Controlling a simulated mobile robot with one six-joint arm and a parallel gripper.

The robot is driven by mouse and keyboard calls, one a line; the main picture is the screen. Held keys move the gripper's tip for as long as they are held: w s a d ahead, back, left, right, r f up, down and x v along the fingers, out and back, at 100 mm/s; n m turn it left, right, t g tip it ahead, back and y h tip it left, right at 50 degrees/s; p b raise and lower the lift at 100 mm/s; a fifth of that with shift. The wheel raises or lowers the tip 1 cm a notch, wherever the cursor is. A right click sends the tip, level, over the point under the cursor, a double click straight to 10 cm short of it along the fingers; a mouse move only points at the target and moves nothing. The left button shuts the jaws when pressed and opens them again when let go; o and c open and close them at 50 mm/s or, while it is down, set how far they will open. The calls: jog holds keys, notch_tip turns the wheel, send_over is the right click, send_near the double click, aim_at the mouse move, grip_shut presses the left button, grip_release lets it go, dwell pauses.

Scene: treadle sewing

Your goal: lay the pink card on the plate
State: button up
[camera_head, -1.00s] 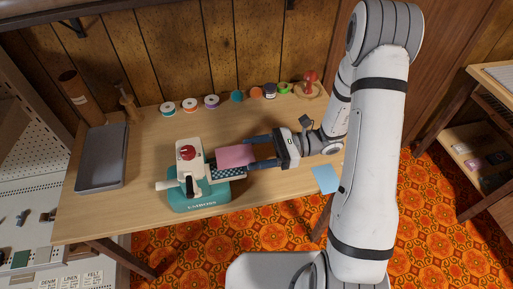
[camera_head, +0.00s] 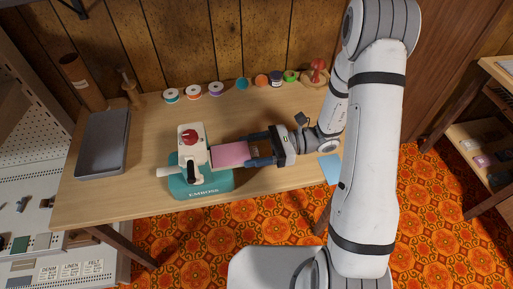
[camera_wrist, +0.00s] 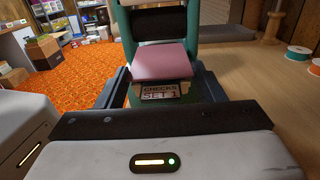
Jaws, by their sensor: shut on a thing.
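The pink card (camera_head: 230,154) lies flat at the right side of the teal and cream embosser (camera_head: 205,185), with its left edge against or just inside the machine. My gripper (camera_head: 250,150) is shut on the card's right end, one dark finger on each side. The plate is mostly or wholly hidden under the card. I cannot tell whether the card touches it.
A grey tray (camera_head: 103,145) lies at the table's left. Thread spools (camera_head: 193,91) and small jars line the back. A blue card (camera_head: 329,168) lies near the front edge. The table right of the embosser is partly under my arm.

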jog(key=shift+s+a+f, duration=0.1)
jog(key=shift+a+f, duration=0.1)
jog(key=shift+a, duration=0.1)
jog(key=o, duration=1)
jog(key=v, duration=0.8)
jog(key=shift+s+r, duration=0.1)
